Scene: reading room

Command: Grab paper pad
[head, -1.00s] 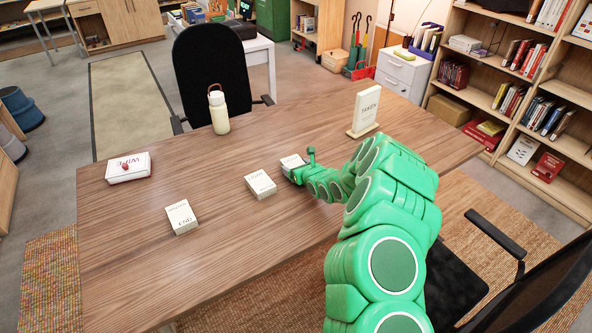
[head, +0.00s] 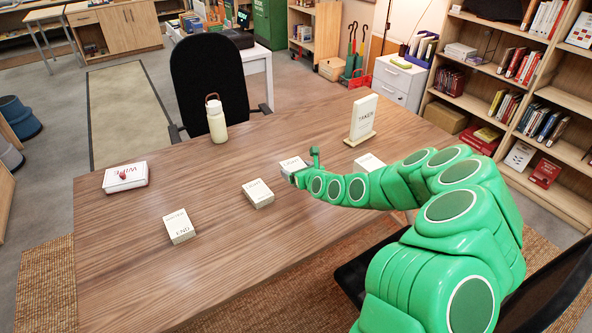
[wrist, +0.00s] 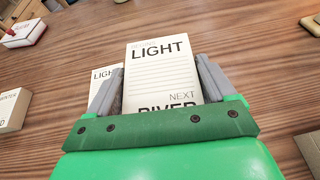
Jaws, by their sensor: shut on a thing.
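My gripper (wrist: 160,88) is shut on a cream paper pad (wrist: 158,62) printed "LIGHT" at its top, with ruled lines below. One finger lies along each side of it, and its lower end is hidden by my gripper. Another cream piece (wrist: 104,76), also marked "LIGHT", shows just left of it, partly covered. In the head view my gripper (head: 300,174) is at a pad (head: 291,164) near the middle of the table. I cannot tell how far the held pad is off the wood.
On the wooden table (head: 130,255) are more pads, one marked "END" (head: 179,227), one in the middle (head: 258,193) and one behind my arm (head: 369,161).

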